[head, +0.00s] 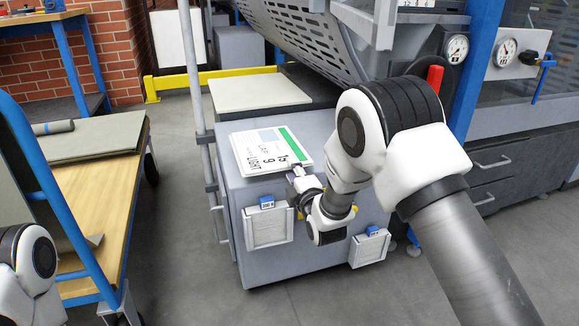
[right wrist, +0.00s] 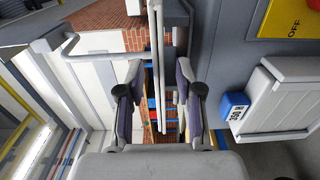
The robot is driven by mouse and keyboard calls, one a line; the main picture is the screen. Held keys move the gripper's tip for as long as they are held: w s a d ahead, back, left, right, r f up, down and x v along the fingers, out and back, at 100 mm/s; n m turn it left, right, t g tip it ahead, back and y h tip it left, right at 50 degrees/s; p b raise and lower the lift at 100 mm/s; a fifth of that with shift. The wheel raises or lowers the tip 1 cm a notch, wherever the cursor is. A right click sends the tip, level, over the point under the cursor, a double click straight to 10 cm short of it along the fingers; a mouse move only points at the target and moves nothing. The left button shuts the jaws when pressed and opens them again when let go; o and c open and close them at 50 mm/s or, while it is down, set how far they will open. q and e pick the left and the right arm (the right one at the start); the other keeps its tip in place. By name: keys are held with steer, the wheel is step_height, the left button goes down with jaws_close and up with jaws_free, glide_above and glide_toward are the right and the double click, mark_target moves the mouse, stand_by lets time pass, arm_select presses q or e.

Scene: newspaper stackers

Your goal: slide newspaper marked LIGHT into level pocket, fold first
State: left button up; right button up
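The newspaper (head: 262,150), white with a green band and the word LIGHT, lies on top of a grey cabinet (head: 240,205). My right gripper (head: 297,176) is at its near right corner. In the right wrist view the right gripper (right wrist: 160,88) has its fingers apart, with white paper layers (right wrist: 158,45) edge-on between them and gaps on both sides. Two light panels, possibly pockets, are on the cabinet front: a left one (head: 268,232) and a right one (head: 369,251), each with a blue tag. My left gripper is out of view.
A blue-framed cart (head: 115,190) with a wooden deck and grey-green sheets stands at left. A thin upright post (head: 196,90) rises beside the cabinet. A perforated chute (head: 300,35) hangs behind it. A yellow OFF plate (right wrist: 290,18) shows in the right wrist view.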

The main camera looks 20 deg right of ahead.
steer(key=shift+w, duration=0.9)
